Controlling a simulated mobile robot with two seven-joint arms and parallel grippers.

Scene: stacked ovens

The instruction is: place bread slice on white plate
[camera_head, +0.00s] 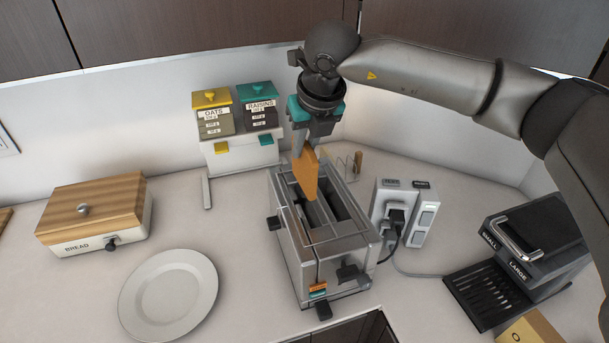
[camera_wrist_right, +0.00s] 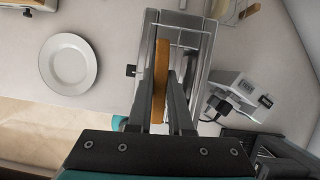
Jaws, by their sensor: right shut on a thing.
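A golden-brown bread slice (camera_head: 306,172) is held upright in my right gripper (camera_head: 313,146), above the back part of the toaster (camera_head: 309,240). In the right wrist view the slice (camera_wrist_right: 161,75) shows edge-on between the fingers of my right gripper (camera_wrist_right: 168,90), over the toaster (camera_wrist_right: 196,52). I cannot tell whether the slice's lower edge is inside a slot. The white plate (camera_head: 168,295) lies empty on the counter, left of the toaster, and also shows in the right wrist view (camera_wrist_right: 69,64). My left gripper is out of view.
A bread box (camera_head: 95,214) with a wooden lid stands behind the plate at left. An oats and raisins dispenser (camera_head: 236,130) stands behind the toaster. A power outlet block (camera_head: 404,212) and a black coffee machine (camera_head: 525,250) stand at right. Counter between plate and toaster is clear.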

